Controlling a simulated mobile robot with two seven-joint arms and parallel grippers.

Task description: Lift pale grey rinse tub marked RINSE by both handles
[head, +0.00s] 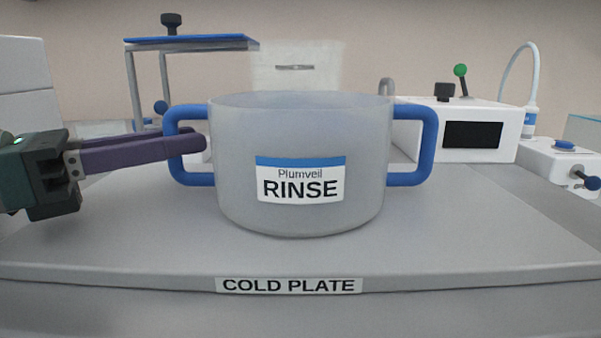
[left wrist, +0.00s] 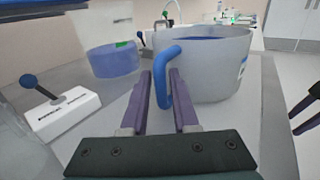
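The pale grey rinse tub (head: 300,215) with a RINSE label stands upright on the cold plate (head: 120,240), centred in the head view. It has a blue handle on the left (head: 190,179) and one on the right (head: 428,150). My left gripper (head: 195,143) reaches in from the left at the left handle. In the left wrist view its two purple fingers (left wrist: 161,80) stand apart on either side of the blue handle (left wrist: 166,90), with some gap showing. My right gripper (left wrist: 304,114) shows only at the right edge of the left wrist view, fingers apart, clear of the tub.
A raised blue-topped stand (head: 190,42) is behind on the left. A white device with a dark screen (head: 470,134) and a white unit with a blue knob (head: 562,155) stand on the right. The plate's front is clear.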

